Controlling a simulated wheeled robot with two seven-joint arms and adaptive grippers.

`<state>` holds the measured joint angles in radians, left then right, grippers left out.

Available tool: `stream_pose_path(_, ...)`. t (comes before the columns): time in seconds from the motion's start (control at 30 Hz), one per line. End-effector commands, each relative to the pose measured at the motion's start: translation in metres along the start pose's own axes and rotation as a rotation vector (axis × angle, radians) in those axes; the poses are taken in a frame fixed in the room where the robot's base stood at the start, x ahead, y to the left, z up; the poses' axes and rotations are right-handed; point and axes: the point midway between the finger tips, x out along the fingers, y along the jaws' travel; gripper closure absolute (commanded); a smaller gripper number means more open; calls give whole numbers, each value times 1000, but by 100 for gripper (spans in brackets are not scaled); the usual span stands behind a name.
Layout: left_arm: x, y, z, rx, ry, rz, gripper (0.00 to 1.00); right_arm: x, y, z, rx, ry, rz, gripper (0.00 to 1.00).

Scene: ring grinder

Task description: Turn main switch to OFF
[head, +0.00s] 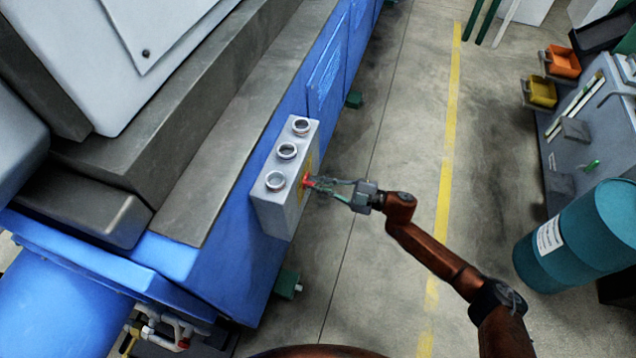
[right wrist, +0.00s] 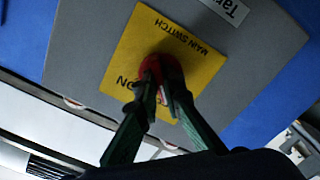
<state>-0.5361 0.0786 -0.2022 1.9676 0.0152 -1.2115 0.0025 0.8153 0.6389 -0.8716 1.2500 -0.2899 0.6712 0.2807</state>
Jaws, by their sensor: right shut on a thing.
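The main switch is a red knob (head: 307,181) on a yellow plate on the side of a grey control box (head: 282,205). In the right wrist view the red knob (right wrist: 160,68) sits in the middle of the yellow plate (right wrist: 125,55), which reads "MAIN SWITCH" and "ON" and looks rotated. My right gripper (head: 322,186) reaches the knob from the right. Its fingers (right wrist: 163,95) are shut on the knob and hide part of it and part of the plate's lettering. My left gripper is not in view.
The box is fixed to a large blue machine (head: 220,262) and has several round fittings on top. A teal barrel (head: 585,235) stands at the right, near a grey cabinet with orange and yellow bins (head: 541,91). The floor between, with a yellow line (head: 446,150), is clear.

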Motion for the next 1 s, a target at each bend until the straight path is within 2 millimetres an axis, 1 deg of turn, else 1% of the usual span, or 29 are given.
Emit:
stream_pose_path(0.2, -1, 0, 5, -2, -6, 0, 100, -1, -1, 2, -12, -3, -1, 100)
stream_pose_path(0.43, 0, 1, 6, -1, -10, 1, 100, -1, -1, 2, -12, -3, -1, 100)
stream_pose_path(0.47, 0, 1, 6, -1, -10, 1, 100, -1, -1, 2, -12, -3, -1, 92)
stream_pose_path(0.7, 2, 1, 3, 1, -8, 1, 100, 0, -1, 1, -11, -2, -1, 75)
stream_pose_path(1.0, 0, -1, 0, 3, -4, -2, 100, -2, 0, 0, -10, -1, 0, 75)
